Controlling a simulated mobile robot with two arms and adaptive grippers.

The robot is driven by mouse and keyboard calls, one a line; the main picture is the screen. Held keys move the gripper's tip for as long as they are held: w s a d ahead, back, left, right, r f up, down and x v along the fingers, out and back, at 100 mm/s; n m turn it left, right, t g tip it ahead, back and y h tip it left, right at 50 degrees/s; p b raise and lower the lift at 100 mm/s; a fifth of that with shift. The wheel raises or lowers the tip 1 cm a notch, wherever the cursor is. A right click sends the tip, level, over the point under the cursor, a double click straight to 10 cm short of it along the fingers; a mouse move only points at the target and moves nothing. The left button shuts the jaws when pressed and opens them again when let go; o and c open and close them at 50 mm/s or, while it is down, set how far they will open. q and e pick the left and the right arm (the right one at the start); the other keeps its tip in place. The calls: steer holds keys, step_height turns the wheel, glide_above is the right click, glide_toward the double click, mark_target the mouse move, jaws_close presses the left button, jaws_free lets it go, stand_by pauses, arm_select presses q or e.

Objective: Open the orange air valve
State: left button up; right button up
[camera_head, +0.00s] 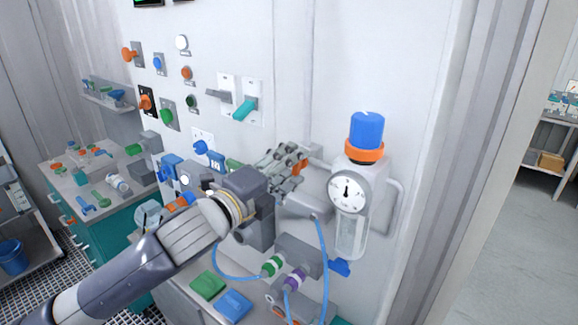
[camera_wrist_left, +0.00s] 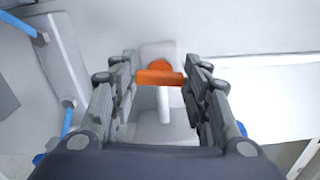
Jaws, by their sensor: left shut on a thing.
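The orange air valve handle (camera_wrist_left: 160,77) shows in the wrist view as a short orange bar across a pale grey valve body (camera_wrist_left: 160,128). In the head view an orange bit of the handle (camera_head: 299,166) shows among the fingers, and the rest is hidden. My left gripper (camera_head: 294,163) reaches in from the left to the wall panel, just left of the regulator. In the wrist view its fingers (camera_wrist_left: 161,66) stand on both sides of the bar, shut on it. My right gripper is in neither view.
A regulator with a blue knob (camera_head: 367,130), orange ring and round gauge (camera_head: 348,193) stands close right of my gripper. Blue hoses (camera_head: 324,262) hang below. A teal lever (camera_head: 245,108) and several other switches are on the panel. A teal bench (camera_head: 92,250) stands at left.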

arm_select(q)
steer(key=o, duration=1.1)
steer(key=shift+c, duration=0.2)
steer(key=v, duration=1.2)
steer(key=shift+f, duration=0.1)
